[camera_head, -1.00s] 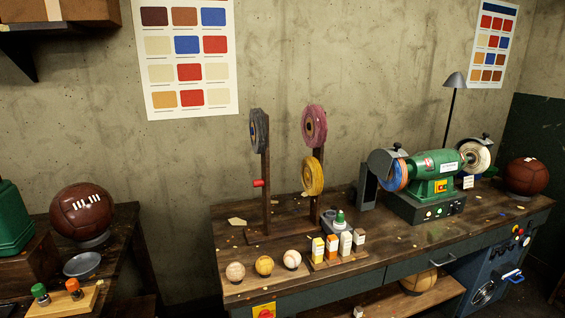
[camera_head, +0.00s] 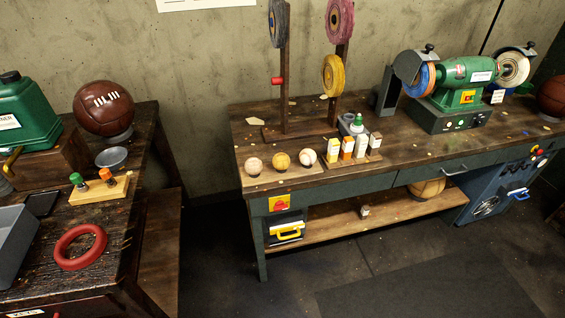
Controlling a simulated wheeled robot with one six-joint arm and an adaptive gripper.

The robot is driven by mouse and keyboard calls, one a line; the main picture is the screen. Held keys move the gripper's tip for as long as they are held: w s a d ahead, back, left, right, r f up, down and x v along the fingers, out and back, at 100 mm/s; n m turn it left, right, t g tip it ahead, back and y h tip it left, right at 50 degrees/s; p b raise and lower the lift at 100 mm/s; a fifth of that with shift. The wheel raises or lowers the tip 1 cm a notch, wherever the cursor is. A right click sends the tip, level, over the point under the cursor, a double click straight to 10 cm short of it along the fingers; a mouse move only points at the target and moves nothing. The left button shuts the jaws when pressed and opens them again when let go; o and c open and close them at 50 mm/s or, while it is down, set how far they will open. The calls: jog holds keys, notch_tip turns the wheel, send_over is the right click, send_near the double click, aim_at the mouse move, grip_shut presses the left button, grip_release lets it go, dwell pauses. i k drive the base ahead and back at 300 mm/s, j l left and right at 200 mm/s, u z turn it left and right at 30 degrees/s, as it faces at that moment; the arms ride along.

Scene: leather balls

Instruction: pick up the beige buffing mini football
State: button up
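Three mini balls sit in a row on a wooden strip at the front left of the workbench (camera_head: 225,120). The left ball (camera_head: 254,166) is beige with darker marks, the middle ball (camera_head: 281,160) is yellow-tan, and the right ball (camera_head: 307,156) is pale cream. They are too small for me to tell surely which is the beige buffing mini football. My gripper is not in view.
Small bottles (camera_head: 347,148) stand right of the balls, with buffing wheels on posts (camera_head: 333,75) behind. A green grinder (camera_head: 465,80) is further right. A side table at left holds a brown ball (camera_head: 104,108) and a red ring (camera_head: 80,246). Floor (camera_head: 350,262) ahead is open.

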aim_at(281, 161)
jog(key=l+u, duration=0.1)
jog(key=u, duration=0.6)
jog(key=i+l+u, duration=0.2)
jog(key=l+u, duration=0.3)
jog(key=l, duration=0.25)
jog(key=l+u, duration=0.5)
jog(key=l, duration=1.35)
